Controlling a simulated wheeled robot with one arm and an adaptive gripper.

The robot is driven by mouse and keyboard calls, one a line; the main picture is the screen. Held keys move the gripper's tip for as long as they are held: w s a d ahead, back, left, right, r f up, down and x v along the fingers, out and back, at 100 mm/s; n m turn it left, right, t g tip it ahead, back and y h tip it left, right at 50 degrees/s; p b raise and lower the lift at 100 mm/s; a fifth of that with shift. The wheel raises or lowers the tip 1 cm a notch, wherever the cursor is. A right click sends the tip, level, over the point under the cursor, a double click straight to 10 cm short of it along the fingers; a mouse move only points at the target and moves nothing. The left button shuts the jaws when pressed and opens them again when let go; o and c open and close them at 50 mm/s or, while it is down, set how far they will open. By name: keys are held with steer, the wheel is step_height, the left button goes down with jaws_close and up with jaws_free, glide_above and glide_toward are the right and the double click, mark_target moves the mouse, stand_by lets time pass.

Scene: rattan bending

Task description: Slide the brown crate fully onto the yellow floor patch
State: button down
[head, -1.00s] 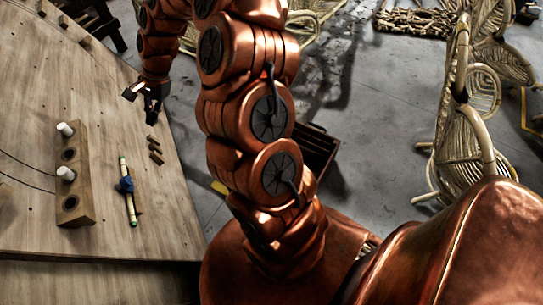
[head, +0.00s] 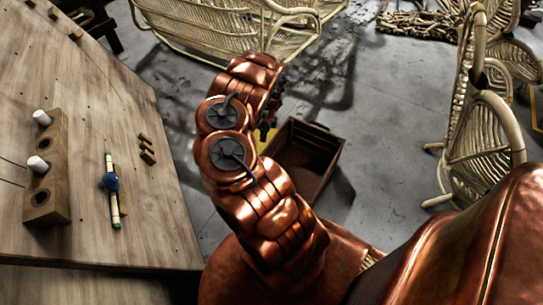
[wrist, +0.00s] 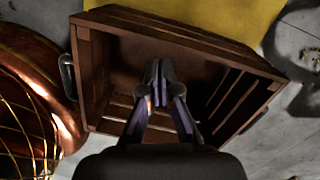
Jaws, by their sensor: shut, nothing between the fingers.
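The brown crate (head: 325,132) is an open slatted wooden box standing upright on the grey floor, right of my arm in the head view. In the wrist view the crate (wrist: 200,38) fills the middle, with its inside showing. The yellow floor patch (head: 264,139) shows as a small piece between my arm and the crate; in the wrist view the patch (wrist: 215,14) lies beyond the crate's upper wall. Whether the crate overlaps it is unclear. My gripper (wrist: 158,78) is shut and empty, pointing down over the crate's opening; contact cannot be told. In the head view it is mostly hidden.
A wooden workbench (head: 90,220) with a drilled block (head: 46,175) and a rod (head: 112,195) stands at left. Rattan seats stand at the back (head: 215,35) and right (head: 480,145). Grey floor is clear between the crate and the right seat.

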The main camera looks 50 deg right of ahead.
mark_target(271, 152)
steer(key=s+d+f+m+h, duration=0.1)
steer(key=s+d+f+m, duration=0.1)
steer(key=s+d+f, duration=0.25)
steer(key=shift+g, duration=0.4)
steer(key=shift+w+a+f+b, duration=0.15)
steer(key=shift+w+f+b, duration=0.35)
steer(key=shift+f+b, duration=0.8)
steer(key=shift+w+a+f+b, duration=0.2)
steer(key=shift+w+f+b, duration=0.5)
steer(key=shift+f, duration=1)
steer(key=shift+w+a+f+b, duration=0.15)
steer(key=shift+w+f+b, duration=0.15)
steer(key=shift+f+b, duration=1.1)
steer(key=shift+f, duration=0.1)
